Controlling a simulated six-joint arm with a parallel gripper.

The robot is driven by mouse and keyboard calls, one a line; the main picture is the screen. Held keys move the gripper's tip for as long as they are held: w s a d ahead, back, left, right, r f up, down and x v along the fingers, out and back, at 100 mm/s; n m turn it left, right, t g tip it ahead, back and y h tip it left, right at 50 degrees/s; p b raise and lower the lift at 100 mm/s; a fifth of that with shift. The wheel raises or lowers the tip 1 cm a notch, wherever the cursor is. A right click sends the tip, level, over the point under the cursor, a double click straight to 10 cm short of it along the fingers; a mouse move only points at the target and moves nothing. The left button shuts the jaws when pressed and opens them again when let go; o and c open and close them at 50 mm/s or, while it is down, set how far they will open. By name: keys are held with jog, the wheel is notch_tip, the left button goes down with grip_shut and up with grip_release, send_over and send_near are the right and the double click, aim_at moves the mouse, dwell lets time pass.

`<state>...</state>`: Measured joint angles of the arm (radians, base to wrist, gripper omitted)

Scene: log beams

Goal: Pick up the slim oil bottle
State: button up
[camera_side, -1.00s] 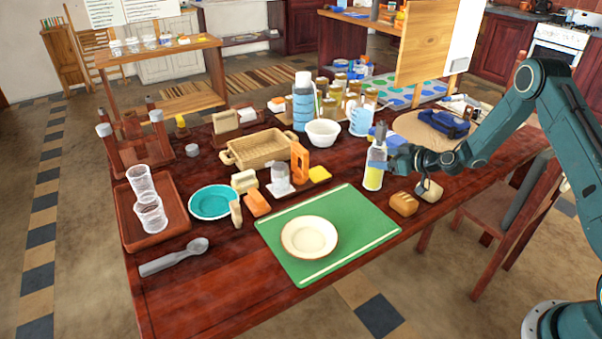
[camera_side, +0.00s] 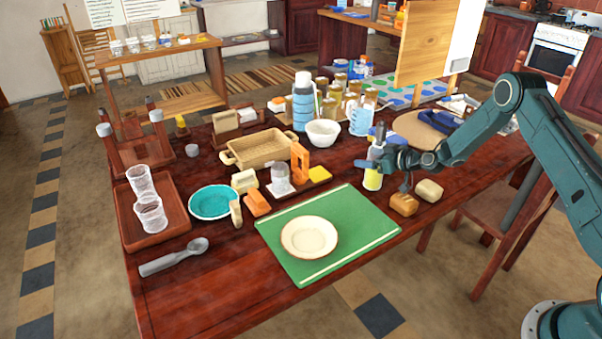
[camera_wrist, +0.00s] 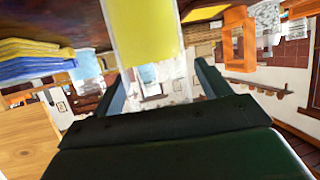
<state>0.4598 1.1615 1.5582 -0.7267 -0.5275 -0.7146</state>
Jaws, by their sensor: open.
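The slim oil bottle (camera_side: 373,179) stands upright on the dark wooden table, clear with a yellow lower part. It stands just right of the green mat's far corner. My gripper (camera_side: 366,163) is open at the bottle's upper part and hides some of it in the side view. In the wrist view the bottle (camera_wrist: 147,35) shows large, its yellow part at the top, between the two spread fingers of my gripper (camera_wrist: 160,82). I cannot tell whether either finger touches it.
Two bread rolls (camera_side: 403,204) (camera_side: 429,190) lie on the table just right of the bottle, below my arm. The green mat (camera_side: 345,250) holds a white plate (camera_side: 309,237). A blue mug (camera_side: 360,121), a white bowl (camera_side: 323,133) and several jars stand behind the bottle.

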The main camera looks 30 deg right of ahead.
jog(key=shift+c, duration=0.3)
jog(key=c, duration=1.1)
jog(key=shift+r, duration=0.15)
notch_tip(320, 180, up, 20)
dwell(0.7)
